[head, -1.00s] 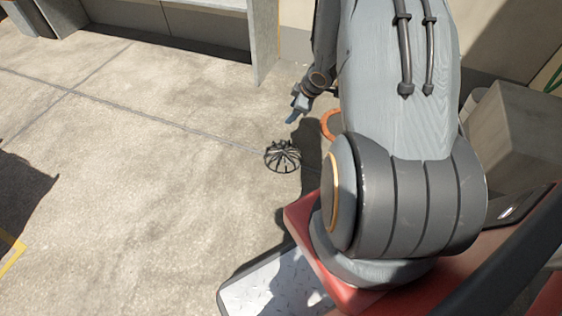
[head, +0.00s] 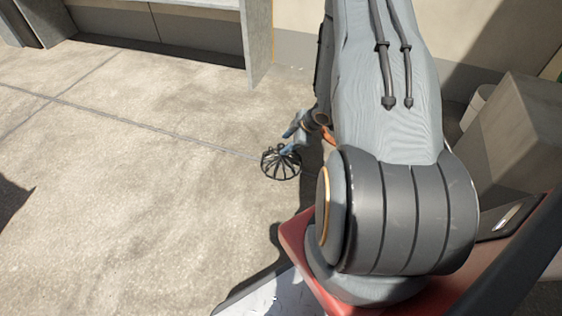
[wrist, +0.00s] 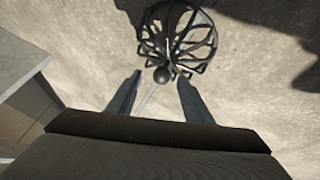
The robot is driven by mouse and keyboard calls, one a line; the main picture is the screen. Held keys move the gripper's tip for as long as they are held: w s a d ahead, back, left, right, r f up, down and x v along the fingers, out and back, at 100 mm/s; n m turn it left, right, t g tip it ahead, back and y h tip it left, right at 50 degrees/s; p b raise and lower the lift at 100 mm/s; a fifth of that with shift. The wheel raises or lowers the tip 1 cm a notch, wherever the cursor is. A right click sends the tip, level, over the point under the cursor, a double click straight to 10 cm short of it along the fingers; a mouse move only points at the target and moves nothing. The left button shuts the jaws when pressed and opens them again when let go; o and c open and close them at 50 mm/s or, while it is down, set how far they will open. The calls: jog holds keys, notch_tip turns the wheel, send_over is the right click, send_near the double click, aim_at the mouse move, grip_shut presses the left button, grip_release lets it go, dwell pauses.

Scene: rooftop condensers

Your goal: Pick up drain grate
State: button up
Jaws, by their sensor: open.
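The drain grate (head: 281,164) is a black, domed wire cage on the concrete floor, left of my arm in the head view. In the wrist view, the drain grate (wrist: 178,36) is at the top centre, with a round dark knob at its near end. My gripper (head: 289,146) is just above and beside the grate in the head view. In the wrist view, my gripper (wrist: 160,82) has its two fingers spread apart, with the knob showing between and just beyond their tips. Nothing is held. I cannot tell whether a finger touches the grate.
An orange ring-like object (head: 328,136) is partly hidden behind my arm. A grey bench-like frame (head: 257,45) stands by the wall at the back. Grey blocks (head: 520,135) stand at the right. The concrete floor (head: 130,200) to the left is clear.

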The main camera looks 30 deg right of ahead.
aim_at(283, 145)
jog(key=b+x, duration=0.3)
jog(key=x, duration=0.1)
jog(key=shift+a+f, duration=0.2)
jog(key=shift+f, duration=0.05)
grip_shut()
jog(key=shift+r, duration=0.1)
dwell(1.1)
